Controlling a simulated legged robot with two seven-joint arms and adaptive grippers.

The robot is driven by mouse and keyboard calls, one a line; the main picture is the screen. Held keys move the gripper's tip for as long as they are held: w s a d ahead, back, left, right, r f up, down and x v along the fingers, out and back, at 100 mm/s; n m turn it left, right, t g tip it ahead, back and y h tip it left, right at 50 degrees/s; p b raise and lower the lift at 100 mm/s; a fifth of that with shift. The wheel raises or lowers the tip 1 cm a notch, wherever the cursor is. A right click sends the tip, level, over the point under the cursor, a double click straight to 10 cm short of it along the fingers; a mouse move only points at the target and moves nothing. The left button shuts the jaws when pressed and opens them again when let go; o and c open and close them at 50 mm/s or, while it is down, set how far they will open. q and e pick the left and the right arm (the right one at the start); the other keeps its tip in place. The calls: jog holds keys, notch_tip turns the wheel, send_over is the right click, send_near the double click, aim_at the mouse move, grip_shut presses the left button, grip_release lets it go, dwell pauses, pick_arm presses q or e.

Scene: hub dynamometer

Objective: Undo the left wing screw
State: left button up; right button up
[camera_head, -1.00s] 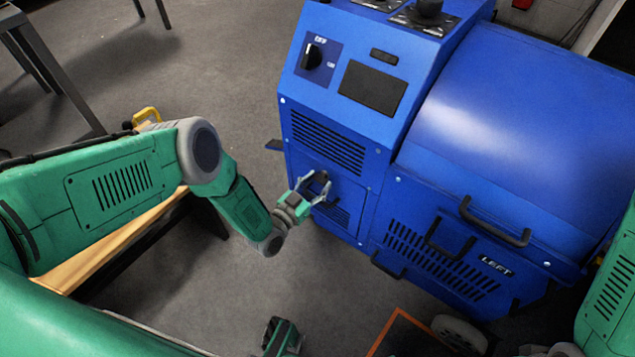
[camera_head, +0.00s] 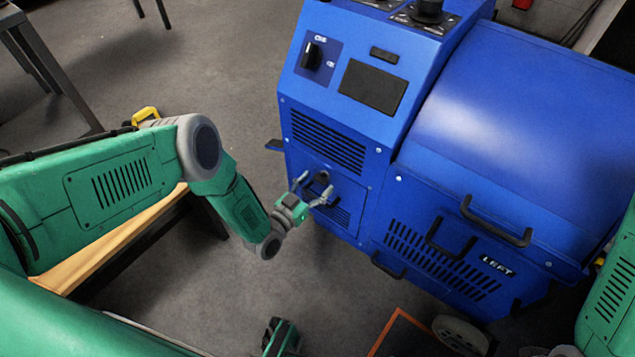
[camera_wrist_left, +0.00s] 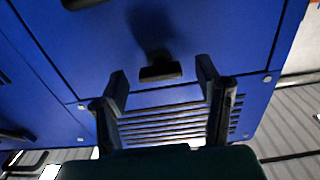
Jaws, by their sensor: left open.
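The wing screw (camera_wrist_left: 160,72) is a small dark piece on the lower front panel of the blue machine (camera_head: 490,100). It also shows in the head view (camera_head: 320,184), partly behind my gripper. My left gripper (camera_head: 313,190) is open in front of this panel. In the left wrist view its two fingers (camera_wrist_left: 162,85) stand on either side of the screw's line, with the screw just beyond the tips and apart from them.
A black selector knob (camera_head: 312,55) and a dark screen (camera_head: 371,88) are higher on the machine. Black handles (camera_head: 495,222) stick out from its side. A wooden bench (camera_head: 120,235) lies under my left arm. Grey floor is open left of the machine.

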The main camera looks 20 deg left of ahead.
pick_arm(q)
jog(key=v, duration=1.1)
jog(key=shift+s, duration=0.15)
jog(key=s+a+r+n+g+y+p, duration=0.1)
jog(key=s+a+r+g+y+p, duration=0.1)
jog(key=s+r+g, duration=0.3)
jog(key=s+a+r+n+g+y+p, duration=0.1)
jog(key=s+r+g+p, duration=0.4)
jog(key=s, duration=0.6)
jog(key=s+a+r+n+g+y+p, duration=0.1)
jog(key=s+a+r+g+y+p, duration=0.2)
jog(key=s+r+g, duration=0.3)
notch_tip(320, 180, up, 2)
jog(key=shift+s+a+r+p, duration=0.1)
jog(key=shift+s+a+p, duration=0.5)
jog(key=shift+s, duration=0.65)
jog(key=shift+w+d, duration=0.1)
